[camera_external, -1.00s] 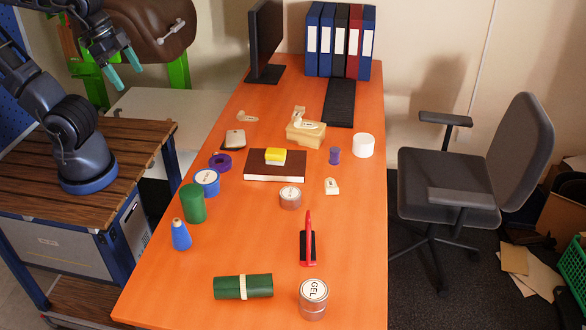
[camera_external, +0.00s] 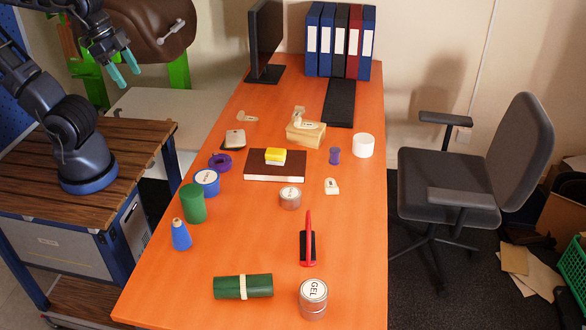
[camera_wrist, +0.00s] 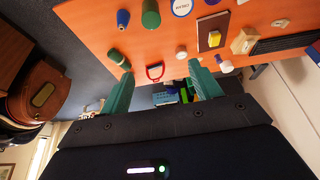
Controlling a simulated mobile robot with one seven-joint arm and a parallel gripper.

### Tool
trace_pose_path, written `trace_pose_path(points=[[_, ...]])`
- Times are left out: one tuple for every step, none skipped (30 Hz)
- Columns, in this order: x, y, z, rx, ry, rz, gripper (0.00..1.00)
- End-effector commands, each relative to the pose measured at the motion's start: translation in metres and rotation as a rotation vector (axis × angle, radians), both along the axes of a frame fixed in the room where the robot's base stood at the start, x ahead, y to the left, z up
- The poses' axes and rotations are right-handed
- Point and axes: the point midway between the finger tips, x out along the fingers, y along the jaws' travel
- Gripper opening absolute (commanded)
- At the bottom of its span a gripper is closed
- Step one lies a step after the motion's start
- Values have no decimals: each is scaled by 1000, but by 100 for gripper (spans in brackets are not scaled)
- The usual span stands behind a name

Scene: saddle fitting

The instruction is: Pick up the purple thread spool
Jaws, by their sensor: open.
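The purple thread spool (camera_external: 334,156) stands upright on the orange table, right of the brown book and left of the white cylinder. In the wrist view a small purple thing (camera_wrist: 218,58), likely the spool, shows beside the white cylinder, beyond the right fingertip. My gripper (camera_external: 126,74) is high at the upper left, left of the table and far from the spool. Its two teal fingers are apart with nothing between them, as the wrist view (camera_wrist: 160,70) also shows.
A purple ring (camera_external: 220,162) lies at the table's left. The white cylinder (camera_external: 363,146) and wooden box (camera_external: 306,138) stand near the spool. A brown book (camera_external: 262,172) bears a yellow-and-white block. A monitor (camera_external: 266,40) stands at the back left. The table's middle front is partly clear.

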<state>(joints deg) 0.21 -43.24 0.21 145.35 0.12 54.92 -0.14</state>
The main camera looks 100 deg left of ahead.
Motion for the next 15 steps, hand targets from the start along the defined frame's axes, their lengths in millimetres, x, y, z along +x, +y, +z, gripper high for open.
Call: trace_pose_path(points=[[0, 0, 0, 0, 0, 0, 63], [0, 0, 0, 0, 0, 0, 63], [0, 0, 0, 0, 0, 0, 63], [1, 0, 0, 0, 0, 0, 63], [2, 0, 1, 1, 1, -1, 63], [4, 1, 2, 2, 3, -2, 63], [7, 1, 3, 4, 5, -4, 63], [10, 2, 5, 7, 7, -6, 63], [16, 3, 7, 10, 12, -10, 63], [22, 4, 9, 13, 17, -13, 63], [28, 5, 11, 18, 21, -19, 63], [37, 7, 14, 23, 28, -25, 63], [45, 8, 16, 27, 33, -31, 63], [53, 10, 18, 32, 39, -37, 63], [63, 12, 21, 37, 46, -44, 63]])
